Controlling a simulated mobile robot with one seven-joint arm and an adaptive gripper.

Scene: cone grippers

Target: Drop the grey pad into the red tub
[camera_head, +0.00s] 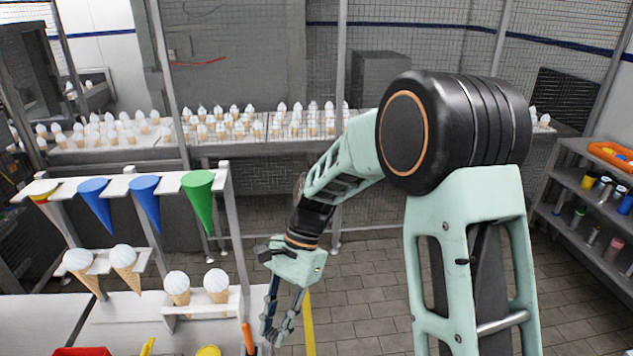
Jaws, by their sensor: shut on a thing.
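My gripper (277,336) hangs low in the middle of the head view, fingers pointing down. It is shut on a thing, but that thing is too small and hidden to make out. I cannot clearly pick out the grey pad. The red tub (82,351) shows only as a strip of its rim at the bottom left edge of the view. My gripper is well to the right of it and apart from it.
A white rack (130,184) holds blue, green and patterned cones above, ice-cream cones (125,259) below. An orange-handled tool (248,338) is just left of my gripper; a yellow round thing (208,351) lies further left. Shelves (566,185) stand right, a cone-covered counter (262,147) behind.

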